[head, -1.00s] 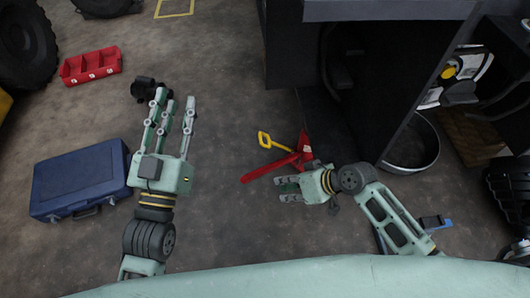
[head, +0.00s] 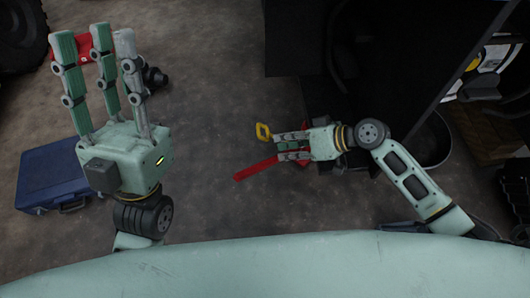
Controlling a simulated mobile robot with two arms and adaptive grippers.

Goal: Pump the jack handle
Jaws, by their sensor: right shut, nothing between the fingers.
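A red jack (head: 256,168) lies low on the floor in the middle of the head view, with its long red bar pointing to the lower left. Its yellow handle grip (head: 262,131) shows just left of my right gripper's fingertips. My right gripper (head: 277,147) is over the jack, shut with nothing held, and hides much of its red body. I cannot tell whether the fingers touch the handle. My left gripper (head: 93,40) is open and empty at the upper left, with its fingers apart, away from the jack.
A blue case (head: 48,175) lies on the floor at the left. A red bin (head: 84,46) is partly behind my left fingers, and a small black object (head: 156,78) is beside them. The dark forklift body (head: 400,60) fills the upper right.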

